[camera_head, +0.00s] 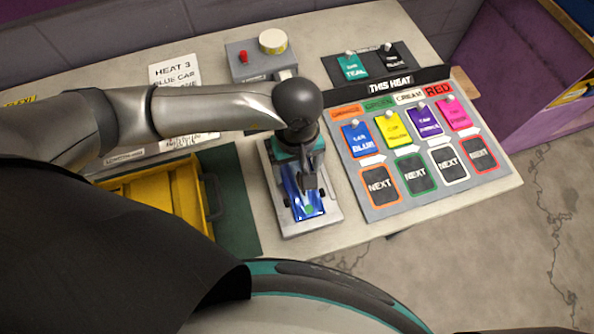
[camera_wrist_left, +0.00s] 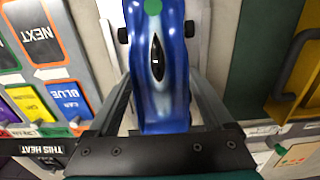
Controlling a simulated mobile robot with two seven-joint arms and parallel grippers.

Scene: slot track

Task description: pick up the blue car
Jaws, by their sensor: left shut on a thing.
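The blue car (camera_head: 306,205) has a green round spot and dark wheels. In the head view it is low over a grey stand (camera_head: 328,217), under my left gripper (camera_head: 309,185). My left gripper points down and is shut on the car. In the left wrist view the blue car (camera_wrist_left: 161,65) lies between the two fingers, its narrow body running away from the palm. I cannot tell whether the car touches the stand. My right gripper is not in view.
A grey board (camera_head: 398,207) with coloured car tags and arrows lies right of the stand. A yellow bin (camera_head: 150,190) on a green mat (camera_head: 236,205) is to the left. A grey box (camera_head: 245,70) with a red button stands behind. A sheet (camera_head: 174,72) reads "HEAT 3".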

